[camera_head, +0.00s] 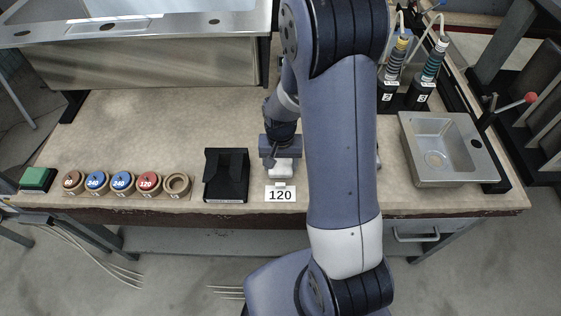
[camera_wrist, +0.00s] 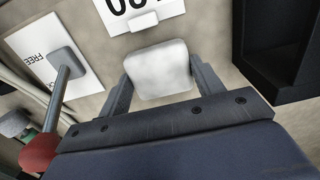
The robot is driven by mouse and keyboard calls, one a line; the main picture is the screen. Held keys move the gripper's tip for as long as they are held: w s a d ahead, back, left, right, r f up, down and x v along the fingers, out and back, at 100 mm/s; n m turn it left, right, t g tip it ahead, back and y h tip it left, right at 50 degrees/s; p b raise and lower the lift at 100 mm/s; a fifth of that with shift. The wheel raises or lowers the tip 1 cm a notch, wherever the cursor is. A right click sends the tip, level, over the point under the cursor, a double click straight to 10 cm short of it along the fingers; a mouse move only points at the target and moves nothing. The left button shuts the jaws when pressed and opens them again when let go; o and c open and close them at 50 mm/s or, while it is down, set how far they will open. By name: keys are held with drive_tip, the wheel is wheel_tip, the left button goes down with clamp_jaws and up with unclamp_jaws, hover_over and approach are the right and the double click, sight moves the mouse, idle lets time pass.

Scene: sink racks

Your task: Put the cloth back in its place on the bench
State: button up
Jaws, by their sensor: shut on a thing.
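My gripper (camera_head: 280,161) is over the front middle of the bench (camera_head: 150,125), just behind a white card marked 120 (camera_head: 280,194). It is shut on a small white, rounded block-like thing, which I take for the folded cloth (camera_head: 281,172). In the wrist view the cloth (camera_wrist: 158,70) sits between the two fingers of my gripper (camera_wrist: 160,76), near the card with its clip (camera_wrist: 145,20). I cannot tell whether the cloth touches the bench top. My arm hides part of the bench to the right of the gripper.
A black open box (camera_head: 226,174) stands left of the card. Several round labelled pieces (camera_head: 122,182) and a green block (camera_head: 38,179) line the front left. A metal sink (camera_head: 440,172) is at right. The wrist view shows a red-knobbed tool (camera_wrist: 40,152) and a FREE card (camera_wrist: 45,50).

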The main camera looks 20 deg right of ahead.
sight(281, 165)
drive_tip(key=o, duration=0.9)
drive_tip(key=shift+f, duration=0.1)
wheel_tip(281, 165, up, 12)
drive_tip(key=shift+r+p, duration=0.2)
drive_tip(key=shift+p, duration=0.2)
